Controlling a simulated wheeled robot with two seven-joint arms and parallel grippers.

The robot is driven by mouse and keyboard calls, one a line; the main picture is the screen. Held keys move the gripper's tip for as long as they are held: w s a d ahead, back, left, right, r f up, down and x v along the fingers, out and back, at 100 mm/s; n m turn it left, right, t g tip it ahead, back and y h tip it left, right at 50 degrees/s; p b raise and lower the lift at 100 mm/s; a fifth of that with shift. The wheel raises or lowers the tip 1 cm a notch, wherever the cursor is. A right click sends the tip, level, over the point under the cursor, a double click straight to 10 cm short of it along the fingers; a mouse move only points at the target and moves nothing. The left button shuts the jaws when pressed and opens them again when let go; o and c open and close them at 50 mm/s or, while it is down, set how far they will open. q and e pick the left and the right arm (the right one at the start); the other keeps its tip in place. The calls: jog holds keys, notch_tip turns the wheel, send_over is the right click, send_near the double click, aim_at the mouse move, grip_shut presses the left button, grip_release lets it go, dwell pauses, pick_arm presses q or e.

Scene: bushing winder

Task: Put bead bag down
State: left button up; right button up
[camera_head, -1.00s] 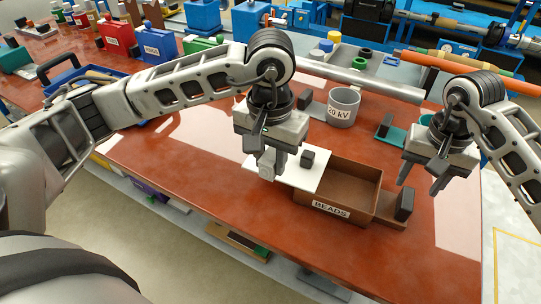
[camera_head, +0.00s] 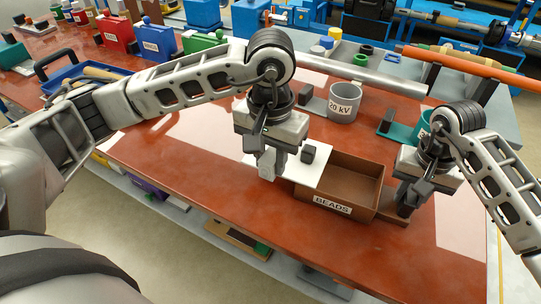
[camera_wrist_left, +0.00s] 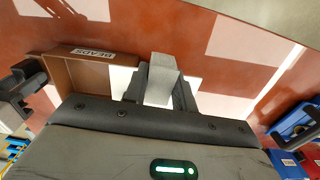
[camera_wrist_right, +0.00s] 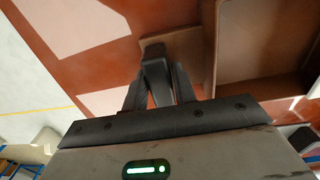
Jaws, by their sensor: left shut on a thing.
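The bead bag looks to be the small light-grey block (camera_head: 267,165) held at the tips of my left gripper (camera_head: 269,158). It also shows between the fingers in the left wrist view (camera_wrist_left: 162,78). The gripper is shut on it over the white sheet, at the left of the open brown box labelled BEADS (camera_head: 332,206). My right gripper (camera_head: 406,198) is down at the right end of the box. Its open fingers stand around a dark upright block (camera_wrist_right: 156,78), with a gap beside it.
A dark block (camera_head: 308,153) stands by the white sheet (camera_head: 308,172). Behind the box are a grey 20 kV cup (camera_head: 343,103) and a long grey rod (camera_head: 370,77).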

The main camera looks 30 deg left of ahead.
grip_shut()
pick_arm(q)
send_over(347, 191)
jog(key=s, duration=0.3)
jog(key=shift+n, duration=0.4)
notch_tip(347, 191, down, 5)
jog(key=shift+s+r, duration=0.1)
jog(key=shift+f, duration=2.3)
jog(key=shift+f, duration=0.1)
jog(key=o, duration=0.9)
jog(key=shift+o, duration=0.2)
